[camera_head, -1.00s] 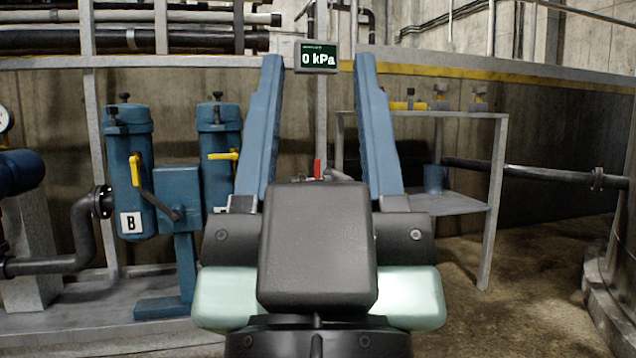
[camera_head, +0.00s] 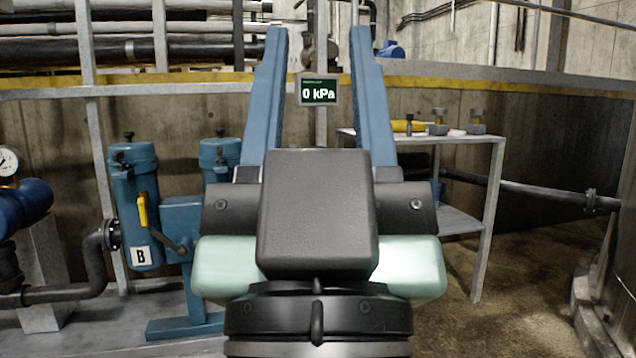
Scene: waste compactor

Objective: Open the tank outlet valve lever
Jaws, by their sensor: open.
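My gripper (camera_head: 319,38) is in the middle of the view, its two blue fingers pointing up and away, spread wide with nothing between them. The fingers stand either side of a pressure display (camera_head: 318,91) reading 0 kPa on a grey post. No lever that I can surely call the tank outlet valve lever shows. A small red handle seen earlier is hidden behind my gripper body. A yellow lever (camera_head: 143,210) hangs on the blue filter vessel marked B (camera_head: 136,180) at left, well apart from my gripper.
A second blue vessel (camera_head: 219,158) stands beside it, partly covered by my gripper. A grey shelf table (camera_head: 470,139) with small fittings stands at right. A yellow-edged rail (camera_head: 450,82) crosses the back. A pressure gauge (camera_head: 7,161) is at far left. Floor at lower right is clear.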

